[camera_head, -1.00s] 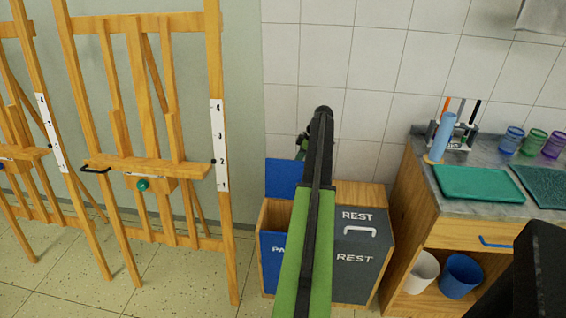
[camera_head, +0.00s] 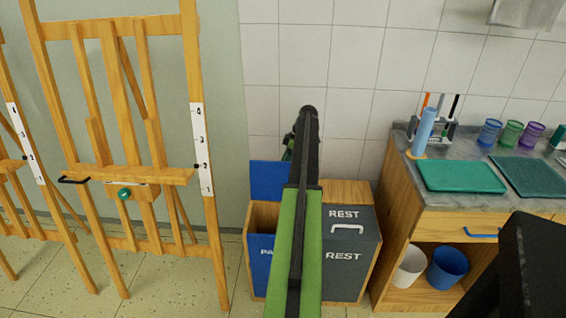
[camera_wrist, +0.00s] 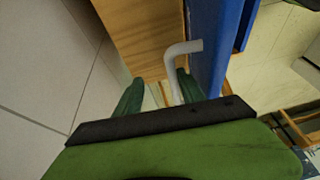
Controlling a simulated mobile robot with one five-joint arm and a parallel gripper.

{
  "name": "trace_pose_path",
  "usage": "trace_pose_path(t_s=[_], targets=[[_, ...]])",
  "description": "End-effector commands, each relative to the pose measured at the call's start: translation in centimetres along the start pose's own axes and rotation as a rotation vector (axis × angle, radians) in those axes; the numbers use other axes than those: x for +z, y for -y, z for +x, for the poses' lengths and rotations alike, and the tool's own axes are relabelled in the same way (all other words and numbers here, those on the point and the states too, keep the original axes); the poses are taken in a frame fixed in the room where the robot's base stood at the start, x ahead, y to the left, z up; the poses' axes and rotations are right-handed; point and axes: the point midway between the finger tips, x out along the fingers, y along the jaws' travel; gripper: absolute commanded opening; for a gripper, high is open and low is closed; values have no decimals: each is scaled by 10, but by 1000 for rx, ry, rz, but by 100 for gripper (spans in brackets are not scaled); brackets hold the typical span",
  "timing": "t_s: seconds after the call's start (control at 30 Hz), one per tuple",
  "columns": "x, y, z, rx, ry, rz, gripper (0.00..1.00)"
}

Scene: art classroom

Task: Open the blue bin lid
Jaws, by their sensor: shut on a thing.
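The blue bin lid (camera_head: 268,181) stands raised, roughly upright, at the back of the left bin compartment in the head view. The blue bin front (camera_head: 262,262) shows below it, partly hidden by my arm. In the wrist view the blue lid (camera_wrist: 213,45) fills the top right of centre, with its white handle (camera_wrist: 182,49) bent toward my gripper (camera_wrist: 160,88). The green fingers are shut on the handle, one finger on each side of it. In the head view my gripper is mostly hidden behind the arm.
The grey REST bin (camera_head: 345,250) beside it has its lid closed. A wooden easel (camera_head: 130,170) stands at left. A counter (camera_head: 462,205) with a green tray (camera_head: 460,176) and cups is at right. The tiled wall (camera_head: 345,90) is close behind the bins.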

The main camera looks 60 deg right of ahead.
Motion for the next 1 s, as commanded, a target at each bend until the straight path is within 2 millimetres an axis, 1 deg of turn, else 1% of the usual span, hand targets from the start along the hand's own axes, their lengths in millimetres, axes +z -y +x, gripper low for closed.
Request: trace_pose_path(t_s=[0.03,0.23,0.73,0.87,0.97,1.0], targets=[[-3,-2,1,6,-4,-2,33],[-6,-1,1,5,-7,-4,33],[-9,-1,0,4,-9,-5,33],[-9,0,-12,4,-9,-5,33],[-10,0,-28,5,-8,-4,33],[-10,0,-36,5,-8,-4,33]])
